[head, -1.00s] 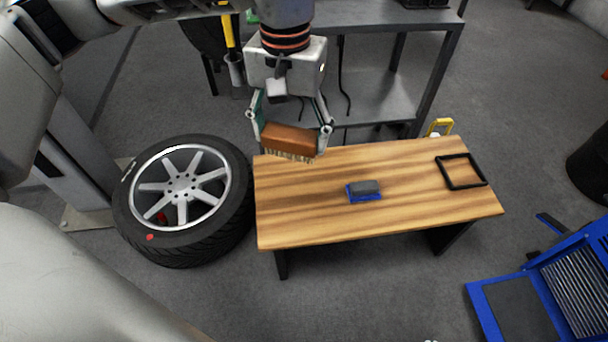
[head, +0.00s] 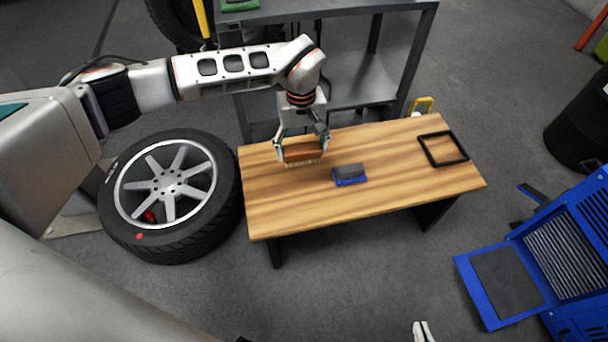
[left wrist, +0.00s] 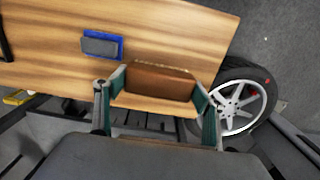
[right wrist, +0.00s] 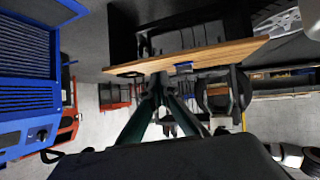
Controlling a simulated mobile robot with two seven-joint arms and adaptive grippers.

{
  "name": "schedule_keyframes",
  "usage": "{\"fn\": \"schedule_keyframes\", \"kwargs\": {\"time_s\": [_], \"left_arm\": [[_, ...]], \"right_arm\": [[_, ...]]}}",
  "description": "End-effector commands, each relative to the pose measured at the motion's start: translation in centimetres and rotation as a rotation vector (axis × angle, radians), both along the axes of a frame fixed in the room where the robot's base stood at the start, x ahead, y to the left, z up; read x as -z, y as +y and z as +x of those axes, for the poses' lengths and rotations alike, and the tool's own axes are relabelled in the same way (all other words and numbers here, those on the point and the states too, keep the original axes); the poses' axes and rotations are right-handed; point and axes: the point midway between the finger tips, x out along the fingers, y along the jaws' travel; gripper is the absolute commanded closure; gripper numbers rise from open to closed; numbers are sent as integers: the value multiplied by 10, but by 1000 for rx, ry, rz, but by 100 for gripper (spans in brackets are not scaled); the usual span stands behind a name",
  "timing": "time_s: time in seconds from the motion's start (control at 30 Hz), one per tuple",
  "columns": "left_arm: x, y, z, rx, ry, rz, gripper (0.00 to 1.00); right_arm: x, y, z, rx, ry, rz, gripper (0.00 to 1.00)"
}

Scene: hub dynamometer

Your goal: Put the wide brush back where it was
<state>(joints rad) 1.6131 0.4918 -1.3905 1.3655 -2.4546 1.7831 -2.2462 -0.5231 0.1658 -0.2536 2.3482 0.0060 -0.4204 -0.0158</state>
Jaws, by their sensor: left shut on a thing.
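The wide brush (head: 304,151) has a brown block body and pale bristles pointing down. My left gripper (head: 302,146) is shut on its two ends and holds it over the back left part of the wooden table (head: 270,215). I cannot tell whether the bristles touch the wood. In the left wrist view the brush (left wrist: 158,82) sits level between the green-sided fingers. My right gripper (right wrist: 163,90) is empty, its fingertips together, away from the table; only its white tip (head: 422,332) shows at the head view's bottom edge.
A blue-and-grey block (head: 350,174) lies just right of the brush. A black square frame (head: 443,133) lies at the table's right end. A wheel (head: 170,195) lies left of the table, a grey metal shelf (head: 362,85) stands behind, and a blue machine (head: 500,280) stands front right.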

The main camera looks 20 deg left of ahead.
Motion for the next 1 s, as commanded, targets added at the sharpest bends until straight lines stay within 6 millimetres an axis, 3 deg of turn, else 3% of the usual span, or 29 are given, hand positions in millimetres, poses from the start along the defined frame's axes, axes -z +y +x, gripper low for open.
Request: {"fn": "schedule_keyframes", "kwargs": {"time_s": [0.03, 0.1, 0.3, 0.57, 0.83, 1.0], "left_arm": [[23, -1, -4, -1, 15, -3, 51], [41, -1, -4, -1, 16, -2, 51], [76, 0, -3, -1, 10, -2, 51], [88, 0, 0, 0, -1, -1, 51], [128, 0, -2, -1, 7, -2, 51], [124, 0, 1, 0, -3, -1, 54]], "right_arm": [[2, 6, 1, 1, 1, 20, 100], [0, 12, 4, 3, -7, 39, 100], [-13, 21, 13, 18, -37, 91, 100], [-26, 28, 22, 23, -63, 119, 100], [-19, 32, 17, 29, -45, 147, 100], [-35, 36, 25, 29, -80, 169, 100]]}}
